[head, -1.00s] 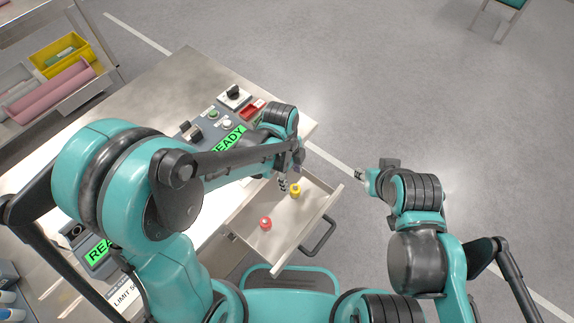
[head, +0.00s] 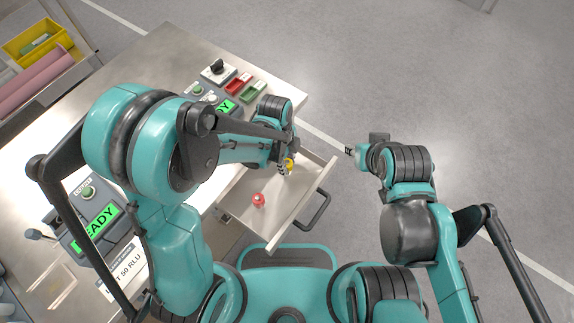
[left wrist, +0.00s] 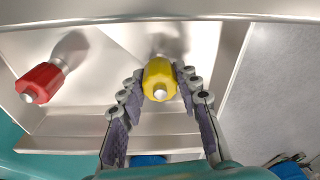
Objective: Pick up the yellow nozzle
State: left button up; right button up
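The yellow nozzle (left wrist: 159,80) stands in the open drawer (head: 297,212), partly covered by my left gripper in the head view, where it also shows (head: 290,164). My left gripper (left wrist: 160,72) has one finger on each side of the nozzle, tips very close to it. The fingers look open, with a narrow gap at the left tip; contact at the right tip is unclear. My right gripper (head: 350,151) is in the air to the right of the drawer, away from the nozzle. Its fingers are too small to read.
The drawer walls surround both. A metal table (head: 150,75) with control boxes is at the left. Open floor lies to the right.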

aim_at(288, 162)
pick_arm(q)
jog(key=c, duration=0.4)
jog(key=shift+r, duration=0.1)
jog(key=shift+r+p, duration=0.4)
jog(key=shift+r, duration=0.2)
notch_tip(288, 162, up, 3)
jog(key=shift+f+p, duration=0.1)
jog(key=shift+p, duration=0.65)
jog(key=s+d+r+p, duration=0.1)
jog(key=d+r, duration=0.1)
jog(key=d, duration=0.1)
jog(key=s+d+r+p, duration=0.1)
jog(key=s+d+r, duration=0.1)
jog(key=d, duration=0.1)
jog(key=s+d+r+p, duration=0.1)
jog(key=s+d+r, duration=0.1)
jog(key=d, duration=0.1)
jog(key=shift+s+d+r, duration=0.15)
jog(key=shift+d+r, duration=0.1)
jog(key=shift+s+d+r, duration=0.15)
jog(key=shift+d+r, duration=0.05)
jog(key=shift+d, duration=0.2)
